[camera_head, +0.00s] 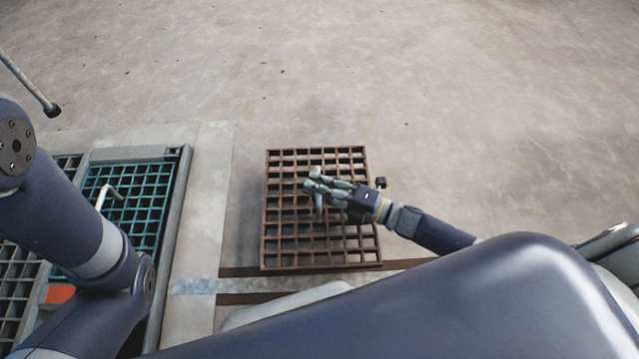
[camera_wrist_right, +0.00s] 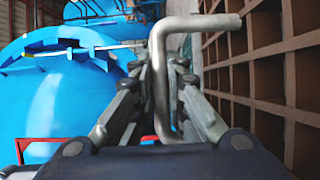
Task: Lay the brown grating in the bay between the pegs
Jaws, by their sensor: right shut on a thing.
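The brown grating (camera_head: 290,262) is a square-celled panel at the middle of the head view. My right gripper (camera_head: 317,185) is over its upper middle and shut on its bent grey metal handle. In the right wrist view the handle (camera_wrist_right: 160,75) stands between the fingers (camera_wrist_right: 165,95), and the brown grating (camera_wrist_right: 270,85) runs along the right side. I cannot tell whether the grating rests on the floor or hangs just above it. I cannot make out the pegs or the empty bay for certain. My left arm comes in at the left; its gripper is out of view.
A teal grating (camera_head: 150,205) with a pale handle (camera_head: 103,195) sits in a grey frame at the left. A grey grating (camera_head: 15,285) and an orange patch (camera_head: 60,294) are beside it. Open concrete floor lies beyond and right. A blue vessel (camera_wrist_right: 60,100) shows in the wrist view.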

